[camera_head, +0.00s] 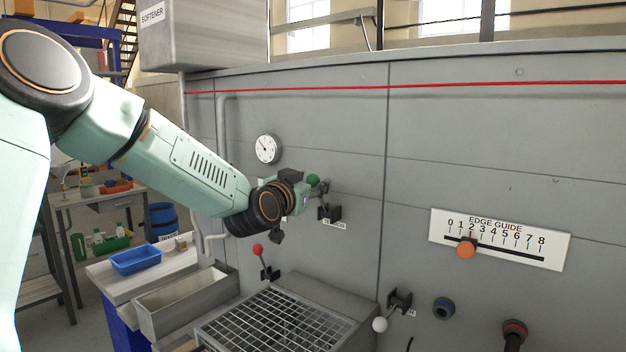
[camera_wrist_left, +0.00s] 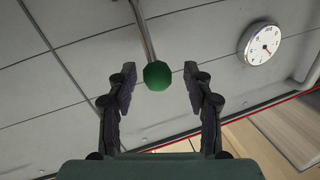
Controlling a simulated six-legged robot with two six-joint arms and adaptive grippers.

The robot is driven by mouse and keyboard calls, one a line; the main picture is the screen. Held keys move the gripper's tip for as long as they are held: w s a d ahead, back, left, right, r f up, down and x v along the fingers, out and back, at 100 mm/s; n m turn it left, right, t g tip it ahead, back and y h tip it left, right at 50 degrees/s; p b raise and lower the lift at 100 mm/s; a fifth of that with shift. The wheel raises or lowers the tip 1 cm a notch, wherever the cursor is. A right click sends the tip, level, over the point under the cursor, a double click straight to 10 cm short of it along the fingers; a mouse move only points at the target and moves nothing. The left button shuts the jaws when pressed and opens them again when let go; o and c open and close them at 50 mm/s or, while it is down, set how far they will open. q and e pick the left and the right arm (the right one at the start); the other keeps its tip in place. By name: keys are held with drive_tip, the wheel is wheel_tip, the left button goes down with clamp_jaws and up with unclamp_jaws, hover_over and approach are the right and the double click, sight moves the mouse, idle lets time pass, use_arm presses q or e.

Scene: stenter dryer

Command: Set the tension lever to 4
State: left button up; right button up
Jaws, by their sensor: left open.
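A lever with a green ball knob (camera_head: 313,180) stands on the grey machine wall, above a dark bracket (camera_head: 329,212). The small label under the bracket is partly hidden, so I cannot read its full word or any setting. My left gripper (camera_head: 309,192) is open beside the knob in the head view, with my arm coming in from the left. In the left wrist view the green knob (camera_wrist_left: 157,76) appears between the two open fingertips, with clear gaps on both sides. Its metal rod runs up from it. My right gripper is not in view.
A round dial (camera_head: 268,149) is on the wall above my gripper. A red-knobbed lever (camera_head: 258,250) stands below it, and a white-knobbed lever (camera_head: 380,324) is lower right. An edge guide scale (camera_head: 500,240) is at right. A metal grate (camera_head: 277,322) lies below.

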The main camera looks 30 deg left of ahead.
use_arm(q)
drive_tip(key=shift+w+d, duration=0.25)
drive_tip(key=shift+w, duration=0.65)
drive_tip(key=shift+s+a+r, duration=0.15)
drive_tip(key=shift+s+a, duration=0.2)
drive_tip(key=shift+s, duration=0.1)
drive_tip(key=shift+w+d+f, duration=0.2)
drive_tip(key=shift+w+d, duration=0.05)
drive_tip(key=shift+w, duration=0.25)
drive_tip(key=c, duration=0.6)
drive_tip(key=shift+s+a, duration=0.15)
drive_tip(key=shift+a, duration=0.05)
drive_tip(key=c, duration=0.3)
drive_tip(key=shift+d+r, duration=0.1)
drive_tip(key=shift+r, duration=0.05)
clamp_jaws()
